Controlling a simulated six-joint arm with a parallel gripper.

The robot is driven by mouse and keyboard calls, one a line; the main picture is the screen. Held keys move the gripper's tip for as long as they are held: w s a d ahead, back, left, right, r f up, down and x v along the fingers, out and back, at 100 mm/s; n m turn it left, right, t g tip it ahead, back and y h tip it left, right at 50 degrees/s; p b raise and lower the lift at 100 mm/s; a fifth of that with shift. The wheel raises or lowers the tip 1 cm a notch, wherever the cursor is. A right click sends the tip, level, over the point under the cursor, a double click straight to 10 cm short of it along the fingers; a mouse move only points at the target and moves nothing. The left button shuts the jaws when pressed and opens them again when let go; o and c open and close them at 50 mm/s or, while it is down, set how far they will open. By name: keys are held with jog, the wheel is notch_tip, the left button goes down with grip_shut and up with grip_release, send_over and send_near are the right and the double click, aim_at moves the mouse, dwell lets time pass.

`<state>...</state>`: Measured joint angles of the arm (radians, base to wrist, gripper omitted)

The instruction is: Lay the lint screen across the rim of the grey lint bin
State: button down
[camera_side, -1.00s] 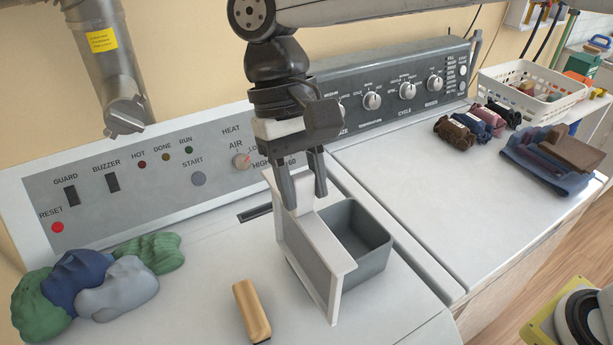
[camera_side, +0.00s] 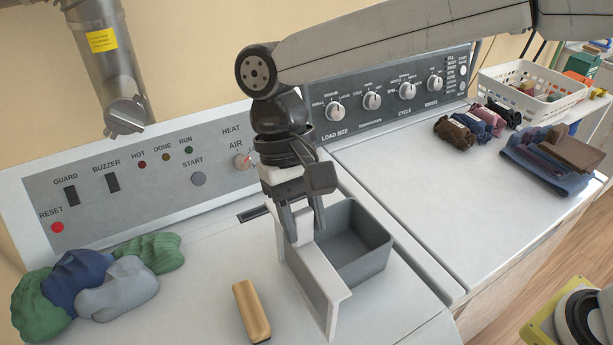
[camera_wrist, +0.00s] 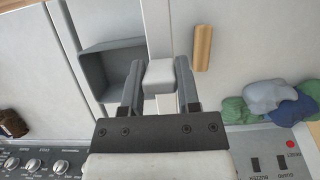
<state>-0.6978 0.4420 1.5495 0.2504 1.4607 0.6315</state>
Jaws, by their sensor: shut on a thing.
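The lint screen (camera_side: 328,278), a white-framed panel with a grey face, stands upright on edge beside the bin, on its left in the side view. My gripper (camera_side: 306,230) is shut on the screen's white grip block. In the wrist view that block shows between my fingers (camera_wrist: 158,78), with the screen's white frame (camera_wrist: 157,28) seen edge-on beyond it. The grey lint bin (camera_side: 368,266) is open at the top and looks empty; the screen hides its left side. It also shows in the wrist view (camera_wrist: 112,68). I cannot tell whether the screen's lower edge touches the dryer top.
A wooden-backed brush or block (camera_side: 252,311) lies in front of the screen. Bundled cloths (camera_side: 95,275) lie at the left. The control panel (camera_side: 130,170) rises behind. The washer top (camera_side: 430,200) at right is mostly clear, with rolled and folded cloths at its far side.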

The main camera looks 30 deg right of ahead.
aim_at(303, 242)
jog(key=shift+f, duration=2.35)
jog(key=shift+c, duration=1.6)
grip_release()
jog(key=v, duration=1.2)
